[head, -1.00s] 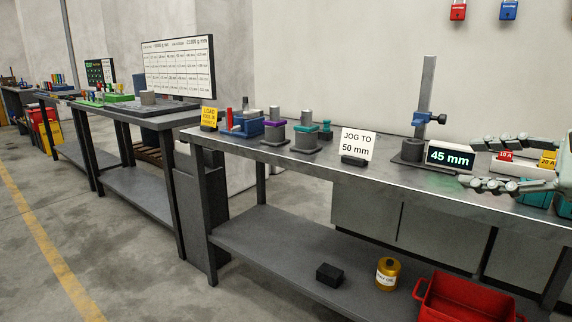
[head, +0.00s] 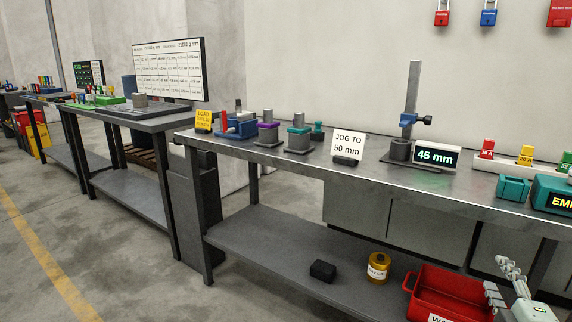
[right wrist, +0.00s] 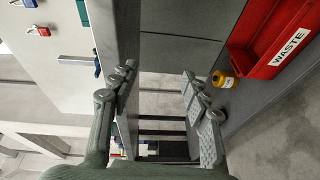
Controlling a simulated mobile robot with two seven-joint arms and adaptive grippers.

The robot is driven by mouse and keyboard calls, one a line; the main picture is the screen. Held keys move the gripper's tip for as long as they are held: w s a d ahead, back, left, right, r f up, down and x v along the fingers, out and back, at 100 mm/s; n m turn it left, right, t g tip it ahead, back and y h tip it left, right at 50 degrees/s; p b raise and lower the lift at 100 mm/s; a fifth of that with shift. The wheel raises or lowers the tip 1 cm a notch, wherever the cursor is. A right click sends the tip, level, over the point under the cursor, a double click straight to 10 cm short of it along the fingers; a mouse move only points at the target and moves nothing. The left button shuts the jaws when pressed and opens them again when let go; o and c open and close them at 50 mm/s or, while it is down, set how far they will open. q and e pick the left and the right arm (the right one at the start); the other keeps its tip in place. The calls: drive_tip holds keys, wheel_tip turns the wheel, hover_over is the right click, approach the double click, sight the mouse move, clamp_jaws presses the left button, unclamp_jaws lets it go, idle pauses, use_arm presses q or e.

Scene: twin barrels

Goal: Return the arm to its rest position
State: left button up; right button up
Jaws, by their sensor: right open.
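My right gripper (head: 496,278) is low at the bottom right of the head view, in front of the bench and beside the red waste bin (head: 450,296). Its fingers are apart. In the right wrist view the same gripper (right wrist: 158,72) has its two fingers spread wide with nothing between them. The red bin marked WASTE (right wrist: 270,40) shows at the upper right there, with the small yellow tin (right wrist: 223,79) next to it. My left gripper is not in view.
The metal bench (head: 300,170) carries a stand with a blue clamp (head: 410,110), a 45 mm display (head: 437,156), a JOG TO 50 mm sign (head: 348,145) and teal boxes (head: 513,188). The lower shelf (head: 265,232) holds a black block (head: 323,270). The floor at left is clear.

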drive_tip(key=s+a+f+m+g, duration=0.1)
drive_tip(key=s+f+m+g, duration=0.15)
drive_tip(key=f, duration=0.35)
drive_tip(key=s+a+f+m+g, duration=0.1)
drive_tip(key=s+f+m+g, duration=0.15)
drive_tip(key=f, duration=0.45)
use_arm(q)
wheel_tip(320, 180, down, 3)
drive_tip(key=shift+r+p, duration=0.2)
drive_tip(key=shift+p, duration=0.2)
use_arm(e)
drive_tip(key=s+a+f+m+g+y, duration=0.4)
drive_tip(key=s+a+f+m+g, duration=0.2)
drive_tip(key=s+a+f, duration=1)
drive_tip(key=shift+s+f+g, duration=0.45)
drive_tip(key=shift+f+g, duration=0.5)
drive_tip(key=shift+g, duration=0.15)
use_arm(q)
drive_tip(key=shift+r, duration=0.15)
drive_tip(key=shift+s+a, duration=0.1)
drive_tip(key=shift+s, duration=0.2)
